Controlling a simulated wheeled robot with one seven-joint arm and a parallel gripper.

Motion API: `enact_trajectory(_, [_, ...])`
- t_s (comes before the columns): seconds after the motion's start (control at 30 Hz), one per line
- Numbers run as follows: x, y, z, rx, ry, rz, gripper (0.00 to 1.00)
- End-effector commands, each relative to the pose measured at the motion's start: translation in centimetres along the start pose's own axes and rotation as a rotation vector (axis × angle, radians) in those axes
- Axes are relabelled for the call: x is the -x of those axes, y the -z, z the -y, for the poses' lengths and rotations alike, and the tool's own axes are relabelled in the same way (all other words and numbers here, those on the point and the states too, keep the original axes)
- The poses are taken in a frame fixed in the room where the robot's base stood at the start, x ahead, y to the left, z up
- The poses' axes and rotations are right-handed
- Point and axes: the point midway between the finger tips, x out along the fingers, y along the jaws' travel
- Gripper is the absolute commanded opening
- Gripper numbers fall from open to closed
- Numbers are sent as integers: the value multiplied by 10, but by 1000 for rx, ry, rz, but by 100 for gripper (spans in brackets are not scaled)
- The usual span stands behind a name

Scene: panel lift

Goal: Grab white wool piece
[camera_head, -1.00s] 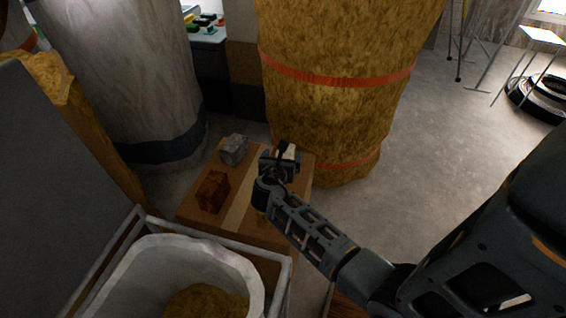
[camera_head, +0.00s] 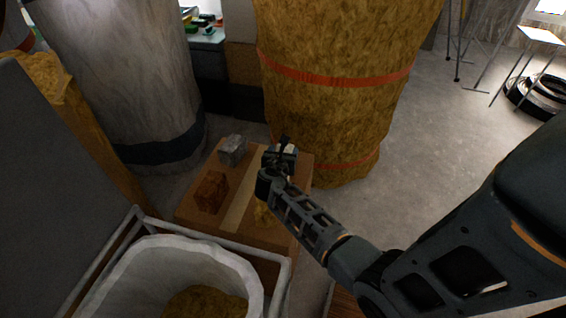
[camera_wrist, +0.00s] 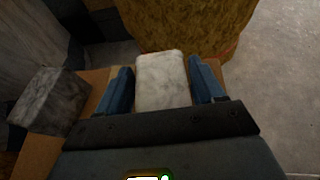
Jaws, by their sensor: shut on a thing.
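The white wool piece (camera_wrist: 162,82) is a pale, block-shaped lump between my two blue fingers in the wrist view. My gripper (camera_wrist: 158,68) is shut on it. In the head view my gripper (camera_head: 280,150) is over the far right part of a cardboard box (camera_head: 238,180) and hides most of the piece. I cannot tell whether the piece still touches the box top. A grey wool piece (camera_head: 232,150) lies to the left on the box; it also shows in the wrist view (camera_wrist: 48,100).
A reddish-brown piece (camera_head: 211,192) and a yellow piece (camera_head: 263,212) are also on the box. A white-lined bin (camera_head: 142,262) with brown material stands in front. A large yellow wool roll (camera_head: 340,110) stands close behind my gripper. Open floor (camera_head: 440,140) lies to the right.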

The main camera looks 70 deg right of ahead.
Motion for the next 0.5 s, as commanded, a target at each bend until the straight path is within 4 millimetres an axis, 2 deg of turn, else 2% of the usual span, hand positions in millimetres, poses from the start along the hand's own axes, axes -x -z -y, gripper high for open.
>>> enact_trajectory(0.03, [0,0,0,0,0,0,50])
enact_trajectory(0.17, [0,0,0,0,0,0,39])
enact_trajectory(0.5, [2,-5,0,-1,0,1,39])
